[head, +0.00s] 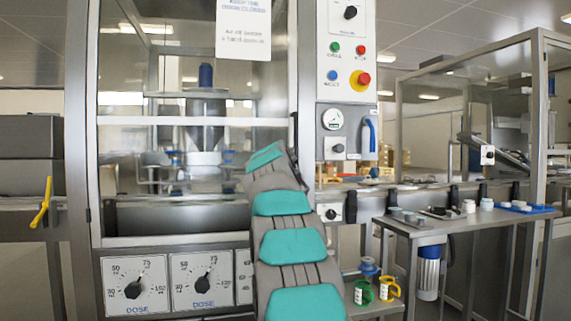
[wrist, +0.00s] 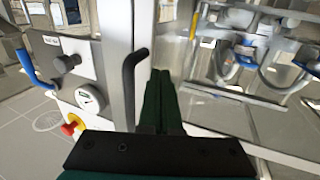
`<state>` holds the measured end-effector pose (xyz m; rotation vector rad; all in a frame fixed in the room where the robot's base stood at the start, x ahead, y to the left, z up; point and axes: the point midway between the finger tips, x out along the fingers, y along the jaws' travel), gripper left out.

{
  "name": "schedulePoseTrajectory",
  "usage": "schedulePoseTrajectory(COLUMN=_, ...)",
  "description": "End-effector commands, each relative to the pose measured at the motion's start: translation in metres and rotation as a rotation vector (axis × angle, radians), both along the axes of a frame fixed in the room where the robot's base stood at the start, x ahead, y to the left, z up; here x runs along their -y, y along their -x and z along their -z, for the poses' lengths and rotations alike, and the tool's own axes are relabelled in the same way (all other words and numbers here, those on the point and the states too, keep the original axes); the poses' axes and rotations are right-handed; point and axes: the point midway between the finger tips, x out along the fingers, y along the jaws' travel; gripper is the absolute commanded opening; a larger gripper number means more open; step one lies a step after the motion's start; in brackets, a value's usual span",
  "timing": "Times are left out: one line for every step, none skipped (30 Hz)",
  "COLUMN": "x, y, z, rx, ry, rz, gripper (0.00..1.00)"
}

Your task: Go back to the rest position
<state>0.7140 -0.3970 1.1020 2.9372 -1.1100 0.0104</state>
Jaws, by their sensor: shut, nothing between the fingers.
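My gripper (wrist: 160,78) shows in the wrist view as two dark green fingers pressed together, with nothing held. It points at the front of the filling machine (head: 190,238), beside a black door handle (wrist: 130,72) on a steel post. I cannot tell whether the fingers touch anything. In the head view my grey and teal arm rises from the bottom centre and leans left. It covers part of the machine's glass door, and the gripper itself is hidden behind it.
A control panel (head: 346,80) with buttons, a gauge (head: 332,119) and a blue handle (head: 372,135) stands just right of the arm. Dose dials (head: 134,289) are at lower left. A side table (head: 455,224) with small parts stands at right.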

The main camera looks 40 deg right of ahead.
Motion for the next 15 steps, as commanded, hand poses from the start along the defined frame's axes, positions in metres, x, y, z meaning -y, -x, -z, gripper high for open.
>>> schedulePoseTrajectory(x=-0.005, y=0.007, z=0.001, rx=0.001, ry=0.001, rz=0.001, gripper=0.0)
schedulePoseTrajectory(x=-0.007, y=0.01, z=0.002, rx=-0.001, ry=-0.001, rz=0.002, gripper=0.0)
schedulePoseTrajectory(x=-0.01, y=0.014, z=0.003, rx=-0.002, ry=-0.002, rz=0.003, gripper=0.0)
schedulePoseTrajectory(x=-0.012, y=0.017, z=0.004, rx=-0.004, ry=-0.003, rz=0.004, gripper=0.0)
schedulePoseTrajectory(x=-0.013, y=0.019, z=0.004, rx=-0.005, ry=-0.005, rz=0.005, gripper=0.0)
schedulePoseTrajectory(x=-0.016, y=0.022, z=0.004, rx=-0.005, ry=-0.005, rz=0.006, gripper=0.0)
schedulePoseTrajectory(x=-0.017, y=0.025, z=0.004, rx=-0.006, ry=-0.005, rz=0.006, gripper=0.0)
schedulePoseTrajectory(x=-0.019, y=0.027, z=0.003, rx=-0.005, ry=-0.006, rz=0.007, gripper=0.0)
schedulePoseTrajectory(x=-0.021, y=0.03, z=0.003, rx=-0.005, ry=-0.007, rz=0.007, gripper=0.0)
schedulePoseTrajectory(x=-0.022, y=0.032, z=0.003, rx=-0.004, ry=-0.008, rz=0.008, gripper=0.0)
schedulePoseTrajectory(x=-0.023, y=0.034, z=0.003, rx=-0.005, ry=-0.008, rz=0.008, gripper=0.0)
schedulePoseTrajectory(x=-0.024, y=0.035, z=0.003, rx=-0.005, ry=-0.009, rz=0.009, gripper=0.0)
schedulePoseTrajectory(x=-0.025, y=0.036, z=0.004, rx=-0.006, ry=-0.01, rz=0.009, gripper=0.0)
schedulePoseTrajectory(x=-0.025, y=0.037, z=0.004, rx=-0.007, ry=-0.01, rz=0.009, gripper=0.0)
schedulePoseTrajectory(x=-0.026, y=0.038, z=0.005, rx=-0.008, ry=-0.011, rz=0.01, gripper=0.0)
